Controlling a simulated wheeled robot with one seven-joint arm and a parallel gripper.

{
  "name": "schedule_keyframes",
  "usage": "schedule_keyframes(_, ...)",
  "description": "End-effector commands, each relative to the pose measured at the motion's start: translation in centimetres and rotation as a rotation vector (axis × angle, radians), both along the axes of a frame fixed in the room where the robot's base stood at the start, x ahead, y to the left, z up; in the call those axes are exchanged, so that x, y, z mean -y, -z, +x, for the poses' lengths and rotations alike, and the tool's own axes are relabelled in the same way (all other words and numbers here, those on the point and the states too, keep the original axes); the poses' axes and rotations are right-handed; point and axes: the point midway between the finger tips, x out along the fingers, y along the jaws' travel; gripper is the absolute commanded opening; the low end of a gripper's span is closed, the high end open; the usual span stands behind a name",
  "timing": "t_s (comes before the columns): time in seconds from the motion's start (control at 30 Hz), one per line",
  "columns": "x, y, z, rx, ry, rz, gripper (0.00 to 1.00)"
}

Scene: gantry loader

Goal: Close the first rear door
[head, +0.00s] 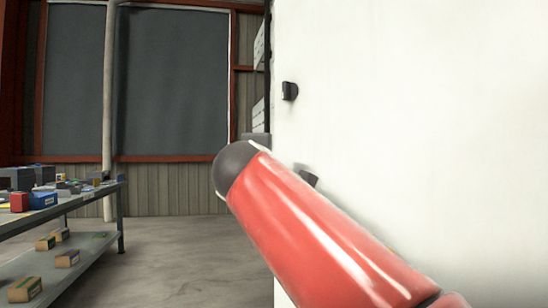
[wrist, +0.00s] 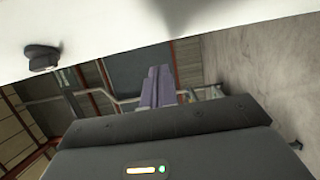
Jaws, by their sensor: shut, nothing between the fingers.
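A large white panel (head: 420,110) fills the right side of the head view; it looks like the door or machine side, and I cannot tell how far open it stands. A small dark fitting (head: 289,91) sits near its left edge, and another dark piece (head: 307,176) shows lower, just above my red arm. The white panel (wrist: 110,28) also crosses the top of the wrist view, with a dark knob-like fitting (wrist: 41,57) at upper left. My gripper (wrist: 157,73) is shut and empty, its fingers pointing past the panel's edge without visible contact. My arm hides the panel's lower part.
A metal workbench (head: 100,190) with boxes and small parts stands at the left, with more boxes on its lower shelf. Concrete floor (head: 180,250) between bench and panel is clear. Dark windows (head: 175,80) and a corrugated wall lie behind.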

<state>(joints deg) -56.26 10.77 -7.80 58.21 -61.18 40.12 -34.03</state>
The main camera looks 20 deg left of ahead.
Motion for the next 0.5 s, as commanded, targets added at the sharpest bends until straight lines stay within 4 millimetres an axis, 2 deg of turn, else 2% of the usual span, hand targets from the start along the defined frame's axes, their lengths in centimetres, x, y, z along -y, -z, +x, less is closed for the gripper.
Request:
schedule_keyframes(0.03,-0.2,-0.3,1.1,0.000,0.003,-0.001,0.00)
schedule_keyframes(0.2,1.4,-0.2,3.0,0.000,0.003,0.001,0.00)
schedule_keyframes(0.5,2.0,0.0,4.1,0.000,0.000,0.000,0.00)
